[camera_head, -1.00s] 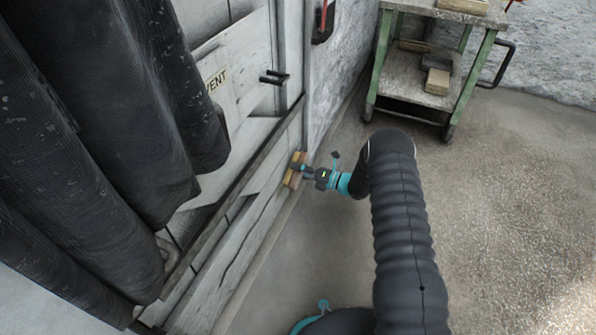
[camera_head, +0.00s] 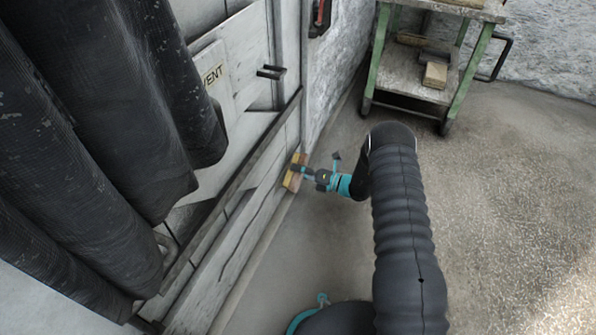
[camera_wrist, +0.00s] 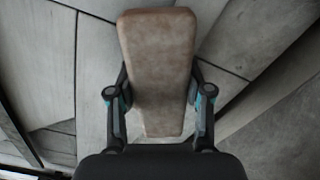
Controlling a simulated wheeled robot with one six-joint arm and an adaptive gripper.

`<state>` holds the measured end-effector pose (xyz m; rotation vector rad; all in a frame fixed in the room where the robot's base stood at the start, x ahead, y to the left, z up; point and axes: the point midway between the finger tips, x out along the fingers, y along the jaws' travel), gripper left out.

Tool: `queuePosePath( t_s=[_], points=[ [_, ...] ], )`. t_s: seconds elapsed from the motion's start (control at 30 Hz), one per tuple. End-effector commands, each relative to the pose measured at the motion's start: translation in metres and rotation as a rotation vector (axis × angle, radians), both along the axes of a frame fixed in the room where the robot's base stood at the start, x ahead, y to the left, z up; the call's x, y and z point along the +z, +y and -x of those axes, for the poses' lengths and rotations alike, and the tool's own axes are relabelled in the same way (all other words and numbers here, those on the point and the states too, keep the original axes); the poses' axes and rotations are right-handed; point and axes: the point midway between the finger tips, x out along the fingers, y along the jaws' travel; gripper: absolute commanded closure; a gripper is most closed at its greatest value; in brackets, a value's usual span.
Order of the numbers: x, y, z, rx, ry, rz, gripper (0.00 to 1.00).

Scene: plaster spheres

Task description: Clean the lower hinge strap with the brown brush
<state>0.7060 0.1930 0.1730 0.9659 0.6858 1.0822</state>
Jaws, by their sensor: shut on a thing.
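The brown brush (camera_head: 295,172) is held by my gripper (camera_head: 307,172), low down beside the pale plank door. In the wrist view the back of the brush (camera_wrist: 157,70) fills the middle, with a finger closed on each side of it. Its bristles are hidden in the wrist view. A long dark strap (camera_head: 238,178) runs slantwise across the door, above and left of the brush; I take it for the lower hinge strap. The brush is apart from this strap in the picture. I cannot tell whether it touches the door planks.
Dark hanging curtains (camera_head: 130,110) cover the left. A dark handle (camera_head: 271,72) sticks out from the door. A green-framed cart (camera_head: 412,74) with blocks stands by the back wall. The concrete floor (camera_head: 510,210) at right is clear.

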Motion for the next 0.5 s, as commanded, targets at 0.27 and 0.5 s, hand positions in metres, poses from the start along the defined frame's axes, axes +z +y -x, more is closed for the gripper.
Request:
queuePosePath(
  t_s=[0.27,0.5],
  points=[
    [0.0008,0.0004,-0.0003,0.0,-0.001,-0.001,0.89],
    [0.0006,0.0032,-0.0012,0.001,-0.001,0.0,0.89]
  ],
)
